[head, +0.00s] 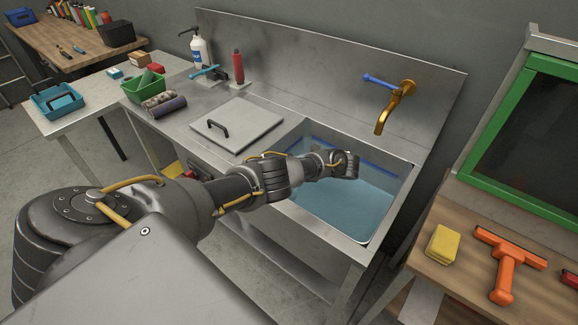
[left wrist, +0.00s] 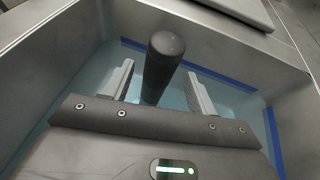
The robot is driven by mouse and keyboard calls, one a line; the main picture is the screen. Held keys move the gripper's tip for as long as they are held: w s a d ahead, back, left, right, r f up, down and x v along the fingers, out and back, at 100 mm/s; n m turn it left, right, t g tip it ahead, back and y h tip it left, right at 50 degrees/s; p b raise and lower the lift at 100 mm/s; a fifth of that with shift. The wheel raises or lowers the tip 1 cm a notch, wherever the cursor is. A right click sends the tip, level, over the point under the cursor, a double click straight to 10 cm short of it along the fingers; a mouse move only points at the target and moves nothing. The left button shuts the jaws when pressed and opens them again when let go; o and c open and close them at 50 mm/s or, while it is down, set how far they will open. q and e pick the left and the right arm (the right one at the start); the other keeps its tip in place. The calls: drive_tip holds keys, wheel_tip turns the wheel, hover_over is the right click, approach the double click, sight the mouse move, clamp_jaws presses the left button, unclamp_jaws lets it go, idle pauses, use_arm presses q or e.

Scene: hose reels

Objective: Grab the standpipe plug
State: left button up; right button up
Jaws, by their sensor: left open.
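The standpipe plug (left wrist: 161,66) is a dark upright cylinder with a rounded top, standing in the sink basin. In the left wrist view it is between the two fingers of my left gripper (left wrist: 160,88), which is open. A gap shows on each side of the plug, so the fingers do not visibly touch it. In the head view my left gripper (head: 345,165) is over the water-filled sink (head: 345,205), and the plug is hidden behind my arm and hand there. My right gripper is not in view.
A brass tap (head: 392,108) with a blue lever is on the wall behind the sink. A grey lid with a black handle (head: 238,126) lies left of the basin. The sink walls are close around my gripper. An orange squeegee (head: 505,265) and yellow sponge (head: 442,245) lie on the right bench.

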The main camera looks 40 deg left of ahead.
use_arm(q)
drive_tip(key=b+x, duration=0.1)
drive_tip(key=x, duration=0.3)
drive_tip(key=shift+s+a+f, duration=0.2)
drive_tip(key=shift+a+f, duration=0.1)
drive_tip(key=shift+d, duration=0.1)
drive_tip(key=shift+c, duration=0.7)
clamp_jaws()
